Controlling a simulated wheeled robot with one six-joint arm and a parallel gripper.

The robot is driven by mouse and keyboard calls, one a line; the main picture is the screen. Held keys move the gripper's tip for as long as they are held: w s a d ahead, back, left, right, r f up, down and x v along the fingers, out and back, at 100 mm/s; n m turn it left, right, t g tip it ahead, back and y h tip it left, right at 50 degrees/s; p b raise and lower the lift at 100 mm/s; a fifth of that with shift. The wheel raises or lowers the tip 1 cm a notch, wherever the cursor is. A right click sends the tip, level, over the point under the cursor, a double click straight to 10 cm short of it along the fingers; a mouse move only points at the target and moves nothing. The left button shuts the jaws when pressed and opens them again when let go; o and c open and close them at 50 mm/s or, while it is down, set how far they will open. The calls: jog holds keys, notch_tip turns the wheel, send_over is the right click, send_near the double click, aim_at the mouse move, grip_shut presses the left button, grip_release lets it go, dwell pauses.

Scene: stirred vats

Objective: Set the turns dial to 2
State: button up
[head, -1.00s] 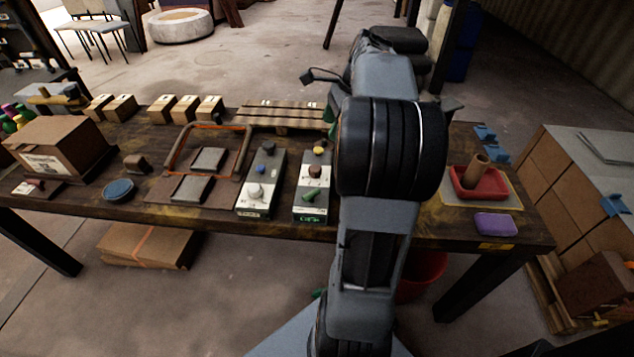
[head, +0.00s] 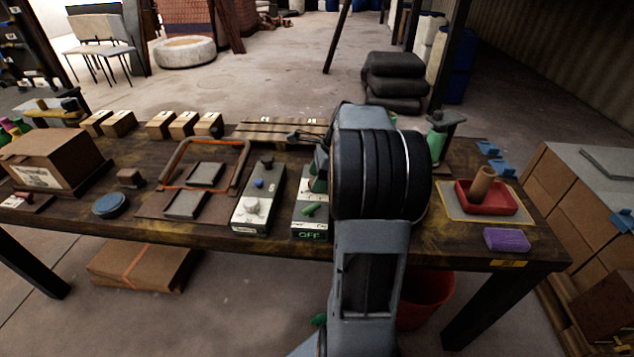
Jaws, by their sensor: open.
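Two control boxes stand side by side on the workbench. The left box (head: 257,200) has a white knob (head: 252,205), a blue knob (head: 259,183) and a dark knob at its far end. The right box (head: 300,218) has a green knob (head: 312,209) and a green-lit display at its near end. Its far part is hidden behind my gripper and arm. I cannot read which knob is the turns dial. My gripper (head: 318,172) is partly in view, open, just over the far part of the right box. Whether it touches a knob there cannot be told.
Right of my arm are a green stand (head: 437,145), a red tray (head: 515,204) and a purple sponge (head: 507,239).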

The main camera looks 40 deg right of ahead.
jog(key=shift+w+a+f, duration=0.1)
jog(key=shift+f, duration=0.25)
jog(key=c, duration=0.9)
jog(key=shift+r, duration=0.1)
